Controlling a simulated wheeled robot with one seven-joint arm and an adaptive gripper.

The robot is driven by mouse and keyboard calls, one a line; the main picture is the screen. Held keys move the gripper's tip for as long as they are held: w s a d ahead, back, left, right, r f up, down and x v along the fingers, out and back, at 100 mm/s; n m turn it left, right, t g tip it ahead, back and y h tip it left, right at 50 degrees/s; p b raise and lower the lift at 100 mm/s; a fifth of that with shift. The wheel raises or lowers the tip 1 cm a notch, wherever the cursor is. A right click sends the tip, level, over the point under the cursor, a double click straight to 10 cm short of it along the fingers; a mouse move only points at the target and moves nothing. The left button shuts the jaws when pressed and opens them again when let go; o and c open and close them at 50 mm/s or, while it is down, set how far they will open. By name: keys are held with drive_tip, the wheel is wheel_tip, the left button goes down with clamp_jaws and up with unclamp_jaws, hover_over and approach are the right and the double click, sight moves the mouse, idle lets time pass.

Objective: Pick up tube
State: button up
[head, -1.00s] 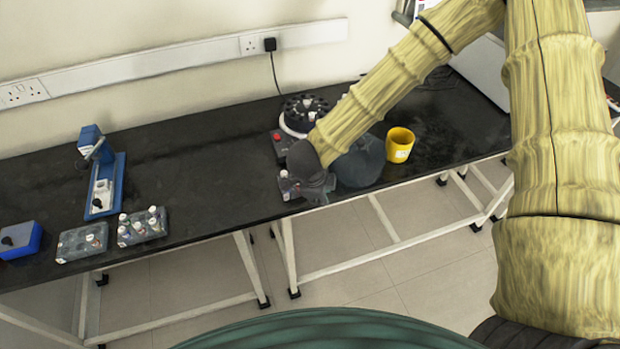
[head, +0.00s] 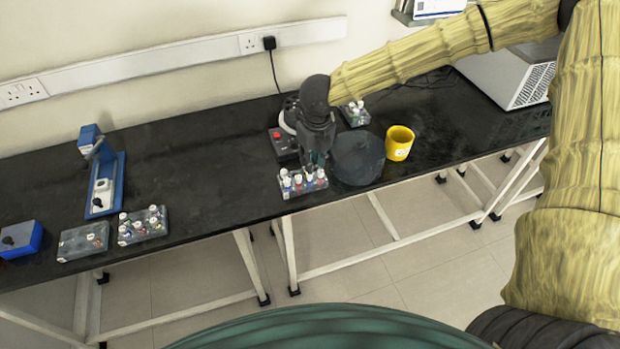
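A small grey rack (head: 304,191) with several capped tubes (head: 298,180) stands near the front edge of the black bench. The caps are white, with some red and blue marks. My gripper (head: 316,163) points down just behind and above the right part of this rack. The fingers are small and dark here, and I cannot tell whether they are open or shut, or whether they touch a tube.
A dark rounded object (head: 358,160) and a yellow mug (head: 399,144) stand to the right. A laptop (head: 508,76) is farther right. A blue device (head: 103,185) stands left; the bench between is clear.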

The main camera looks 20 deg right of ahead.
sight(310, 180)
drive_tip(key=shift+w+a+f+p, duration=0.15)
drive_tip(key=shift+f+p, duration=0.4)
drive_tip(key=shift+f, duration=1.15)
drive_tip(key=shift+w+a+f+p, duration=0.1)
drive_tip(key=shift+w+f+p, duration=0.3)
drive_tip(key=shift+f, duration=1.25)
drive_tip(key=shift+s, duration=0.15)
drive_tip(key=c, duration=0.4)
